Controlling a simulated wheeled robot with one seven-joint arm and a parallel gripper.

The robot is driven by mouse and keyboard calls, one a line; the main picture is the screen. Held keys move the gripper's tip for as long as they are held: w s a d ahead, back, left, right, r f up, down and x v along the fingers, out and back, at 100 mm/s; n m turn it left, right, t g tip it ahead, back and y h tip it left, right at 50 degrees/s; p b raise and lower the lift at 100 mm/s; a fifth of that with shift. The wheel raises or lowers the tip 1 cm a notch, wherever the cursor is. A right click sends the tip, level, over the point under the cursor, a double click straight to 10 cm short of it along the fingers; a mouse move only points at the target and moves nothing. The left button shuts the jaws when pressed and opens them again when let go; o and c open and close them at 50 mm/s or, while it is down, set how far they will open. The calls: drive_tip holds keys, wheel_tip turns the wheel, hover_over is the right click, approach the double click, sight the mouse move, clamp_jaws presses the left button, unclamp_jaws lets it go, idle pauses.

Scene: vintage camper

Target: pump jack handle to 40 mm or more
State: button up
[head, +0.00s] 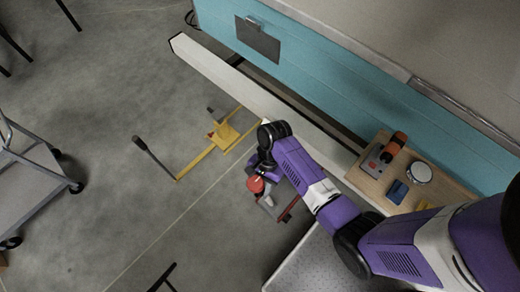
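The yellow jack (222,135) stands on the concrete floor left of the camper's pale side beam. A thin yellow bar runs from it toward the lower left. There it meets the jack handle (158,160), a grey rod with a dark grip that slants up to the left. My gripper (281,211) is right of and below the jack in the picture, clear of the handle. A round red part and a grey piece show at my wrist; I cannot tell whether they are mine or held. The fingers are too small and covered to read.
A wooden board (370,183) by the teal camper wall holds an orange-handled tool (392,148), a round white-topped item (419,173) and a blue item (398,191). A grey cart (38,165) stands at the far left. The floor around the handle is clear.

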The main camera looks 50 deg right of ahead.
clamp_jaws()
idle(1.1)
